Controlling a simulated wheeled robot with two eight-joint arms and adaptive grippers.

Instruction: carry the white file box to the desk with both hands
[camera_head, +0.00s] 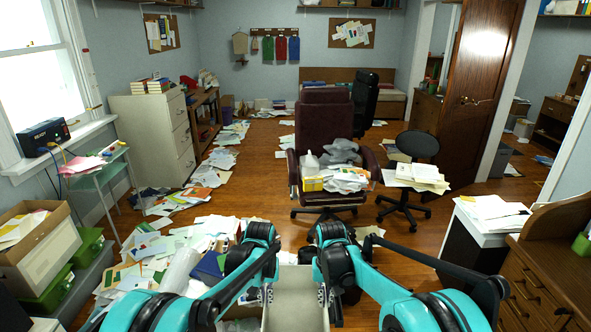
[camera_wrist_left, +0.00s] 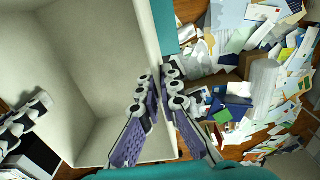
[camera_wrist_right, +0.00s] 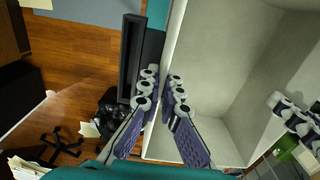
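The white file box (camera_head: 295,312) is open-topped and looks empty. It is low in front of me in the head view, its lower part cut off. The box's interior also shows in the left wrist view (camera_wrist_left: 90,60) and the right wrist view (camera_wrist_right: 225,70). My left gripper (camera_head: 266,294) has its fingers on both sides of the left wall, closed on it. My right gripper (camera_head: 325,294) is closed the same way on the opposite wall. A brown wooden desk (camera_head: 540,285) stands at the right edge. I cannot tell how high the box is.
A maroon office chair (camera_head: 325,120) holding papers and a bottle stands ahead, with a black swivel chair (camera_head: 416,145) beside it. Papers cover the floor at left. A white-topped cabinet (camera_head: 485,235) adjoins the desk. A cardboard box (camera_head: 45,255) stands at left.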

